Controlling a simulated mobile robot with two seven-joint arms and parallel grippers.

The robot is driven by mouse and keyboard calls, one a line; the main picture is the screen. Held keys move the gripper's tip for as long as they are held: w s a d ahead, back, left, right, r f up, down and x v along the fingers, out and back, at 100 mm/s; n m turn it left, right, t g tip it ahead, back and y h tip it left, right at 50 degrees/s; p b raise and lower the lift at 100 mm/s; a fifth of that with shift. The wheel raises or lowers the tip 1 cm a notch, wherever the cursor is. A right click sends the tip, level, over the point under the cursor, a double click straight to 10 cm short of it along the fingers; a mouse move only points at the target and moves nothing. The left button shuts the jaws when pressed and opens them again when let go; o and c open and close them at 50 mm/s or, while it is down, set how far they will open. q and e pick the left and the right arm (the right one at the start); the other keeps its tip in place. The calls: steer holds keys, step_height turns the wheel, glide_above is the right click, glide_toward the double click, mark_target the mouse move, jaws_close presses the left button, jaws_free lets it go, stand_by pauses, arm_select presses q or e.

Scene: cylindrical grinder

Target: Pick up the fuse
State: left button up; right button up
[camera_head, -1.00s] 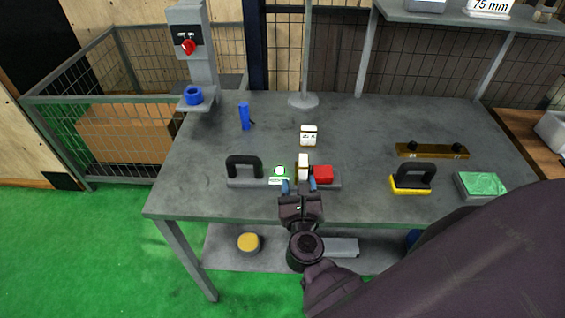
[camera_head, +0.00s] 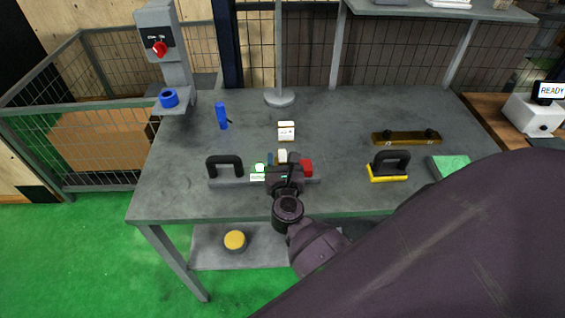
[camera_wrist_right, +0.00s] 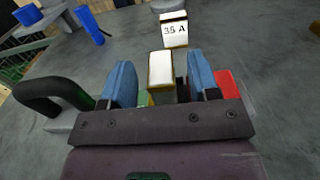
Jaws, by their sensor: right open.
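A white block with brass-coloured edges, seemingly a fuse, (camera_head: 283,156) stands on a grey base (camera_head: 222,181) near the table's front. My right gripper (camera_head: 283,162) is at this block from the front, its blue fingers apart. In the right wrist view the white block (camera_wrist_right: 161,66) shows between the two fingertips (camera_wrist_right: 162,78), with gaps on both sides. Its lower part is hidden by the gripper. A second white block (camera_head: 286,131), marked "35 A" in the right wrist view (camera_wrist_right: 174,32), stands on the table behind it. My left gripper is not in view.
The base carries a black handle (camera_head: 224,165), a green light (camera_head: 259,167) and a red block (camera_head: 305,168). A blue cylinder (camera_head: 222,116), a yellow-based black handle (camera_head: 389,166) and a brown bar (camera_head: 406,138) stand on the table (camera_head: 345,118).

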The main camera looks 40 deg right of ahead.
mark_target(282, 152)
steer(key=shift+x, duration=1.6)
steer(key=shift+f, duration=0.1)
jaws_close()
